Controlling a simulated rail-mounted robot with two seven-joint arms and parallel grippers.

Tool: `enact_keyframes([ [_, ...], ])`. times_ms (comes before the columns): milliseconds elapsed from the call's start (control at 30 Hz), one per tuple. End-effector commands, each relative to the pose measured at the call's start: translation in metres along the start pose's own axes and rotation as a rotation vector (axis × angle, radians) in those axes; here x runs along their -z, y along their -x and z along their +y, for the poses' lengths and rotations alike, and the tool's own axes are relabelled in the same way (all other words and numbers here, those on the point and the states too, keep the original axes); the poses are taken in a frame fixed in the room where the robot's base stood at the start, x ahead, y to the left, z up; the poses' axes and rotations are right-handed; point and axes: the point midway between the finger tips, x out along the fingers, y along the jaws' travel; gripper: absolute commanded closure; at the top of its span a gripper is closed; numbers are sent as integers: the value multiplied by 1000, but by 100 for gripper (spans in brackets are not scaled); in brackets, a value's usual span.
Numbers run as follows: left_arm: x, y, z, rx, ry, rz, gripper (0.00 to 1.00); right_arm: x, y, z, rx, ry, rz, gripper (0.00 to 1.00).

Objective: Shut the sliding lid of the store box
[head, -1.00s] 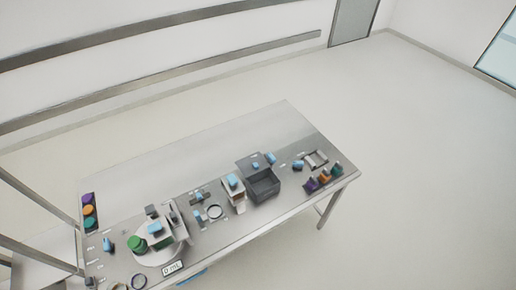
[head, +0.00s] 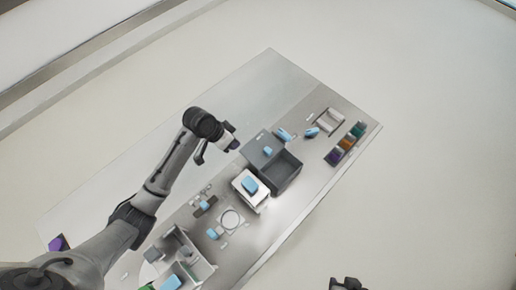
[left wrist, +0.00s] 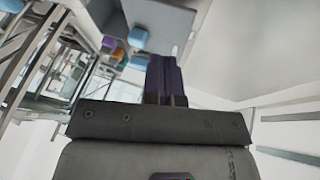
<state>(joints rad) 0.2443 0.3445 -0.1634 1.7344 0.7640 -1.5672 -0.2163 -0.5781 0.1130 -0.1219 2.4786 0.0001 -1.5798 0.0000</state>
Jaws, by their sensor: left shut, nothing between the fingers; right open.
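The store box (head: 287,176) is a dark grey open-topped box on the table. Its flat grey lid (head: 257,143) is slid off to the upper left side, leaving the inside visible, and carries a small blue handle (head: 267,152). My left gripper (head: 235,146) is shut and empty, just left of the lid and apart from the handle. In the left wrist view its dark fingers (left wrist: 163,78) are together, with a grey panel, likely the lid (left wrist: 165,20), and a blue block (left wrist: 137,37) beyond them. My right gripper (head: 348,284) shows only partly at the bottom edge.
A white box with a blue block (head: 250,185) on top stands close to the store box's lower left. Blue items (head: 284,134) lie beyond the lid. A row of coloured bins (head: 346,143) stands at the right. The table's upper left part is clear.

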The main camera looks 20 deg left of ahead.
Motion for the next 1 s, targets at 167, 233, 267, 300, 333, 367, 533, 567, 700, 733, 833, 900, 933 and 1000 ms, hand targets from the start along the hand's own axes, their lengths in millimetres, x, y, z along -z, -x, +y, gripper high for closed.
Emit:
enact_keyframes([
  [167,26,-5,-39,-113,14,18,100,-8,-23,2,-8,6,-2,57],
  [233,33,-3,-47,-142,19,27,100,-10,-26,3,-10,8,-3,57],
  [267,35,-2,-49,-152,20,31,100,-10,-27,4,-11,9,-3,57],
  [300,37,-1,-52,-162,23,34,100,-10,-28,4,-12,10,-3,57],
  [333,39,-1,-54,-169,25,37,100,-11,-28,4,-13,11,-4,57],
  [367,40,-2,-54,-173,26,39,100,-11,-28,4,-13,11,-4,57],
  [533,43,-18,-52,-187,29,42,100,-10,-27,4,-12,9,-4,57],
  [567,44,-22,-51,-187,29,42,100,-10,-26,4,-11,9,-4,57],
  [700,44,-49,-46,-187,29,40,100,-9,-24,2,-8,6,-2,57],
  [733,45,-55,-44,-187,30,41,100,-9,-24,2,-8,5,-2,57],
  [833,45,-73,-41,-186,29,41,100,-9,-23,2,-6,3,-2,57],
  [900,46,-86,-40,-185,30,40,100,-9,-23,1,-4,2,-2,57],
  [933,46,-90,-39,-184,29,41,100,-9,-23,1,-4,1,-1,57],
  [1000,47,-98,-33,-185,27,41,100,-8,-21,0,-2,0,-1,57],
])
